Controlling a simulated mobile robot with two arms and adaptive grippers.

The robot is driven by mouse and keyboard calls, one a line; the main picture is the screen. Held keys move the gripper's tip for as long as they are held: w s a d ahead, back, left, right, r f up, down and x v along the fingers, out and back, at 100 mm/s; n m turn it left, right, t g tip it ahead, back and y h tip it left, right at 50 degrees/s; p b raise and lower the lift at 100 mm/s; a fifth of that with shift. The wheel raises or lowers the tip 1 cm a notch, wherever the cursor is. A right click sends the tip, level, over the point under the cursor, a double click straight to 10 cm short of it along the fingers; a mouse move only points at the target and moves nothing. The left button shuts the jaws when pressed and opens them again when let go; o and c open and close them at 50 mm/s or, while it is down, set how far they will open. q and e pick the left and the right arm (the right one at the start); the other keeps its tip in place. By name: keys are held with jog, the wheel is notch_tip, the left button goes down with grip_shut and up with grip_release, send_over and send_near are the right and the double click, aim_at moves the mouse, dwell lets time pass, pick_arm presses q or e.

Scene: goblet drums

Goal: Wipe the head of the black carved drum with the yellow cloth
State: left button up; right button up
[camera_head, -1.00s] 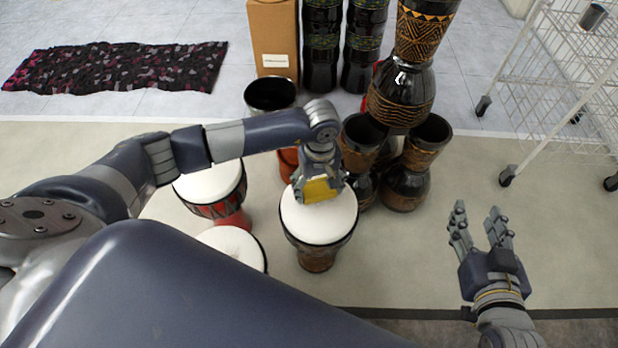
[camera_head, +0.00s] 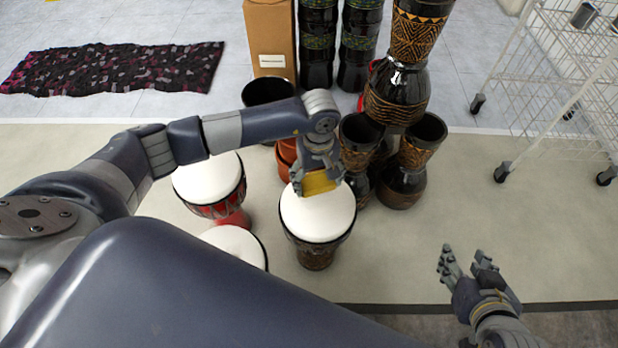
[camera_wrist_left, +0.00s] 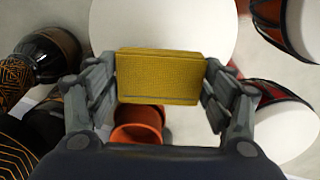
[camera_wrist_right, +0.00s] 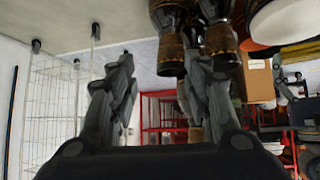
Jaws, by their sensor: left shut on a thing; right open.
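The yellow cloth (camera_head: 319,183) is a folded block held by my left gripper (camera_head: 316,186). In the left wrist view the cloth (camera_wrist_left: 158,77) sits between both fingers. The black carved drum (camera_head: 316,250) stands upright with its white head (camera_head: 318,218) up. The cloth is over the far part of that head; I cannot tell whether it touches. In the left wrist view the white head (camera_wrist_left: 165,25) lies beyond the cloth. My right gripper (camera_head: 466,262) is open and empty, well to the right of the drum. It also shows open in the right wrist view (camera_wrist_right: 160,80).
A red drum (camera_head: 209,180) and another white-headed drum (camera_head: 236,243) stand left of the carved drum. Stacked black carved drums (camera_head: 402,90) stand behind right. A cardboard box (camera_head: 270,40) is at the back. A white wire rack (camera_head: 560,90) stands far right.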

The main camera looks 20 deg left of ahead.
pick_arm(q)
jog(key=shift+r, duration=0.5)
jog(key=shift+r+p, duration=1.05)
jog(key=shift+r, duration=0.35)
pick_arm(e)
jog(key=s+d+f+g, duration=0.1)
jog(key=s+f+g, duration=0.1)
jog(key=s, duration=0.4)
jog(key=s+d+f+g+h, duration=0.1)
jog(key=s+d+f+g, duration=0.1)
jog(key=s, duration=0.4)
jog(key=shift+d+f+m+g, duration=0.25)
jog(key=shift+f+m+g, duration=0.05)
jog(key=shift+g, duration=0.6)
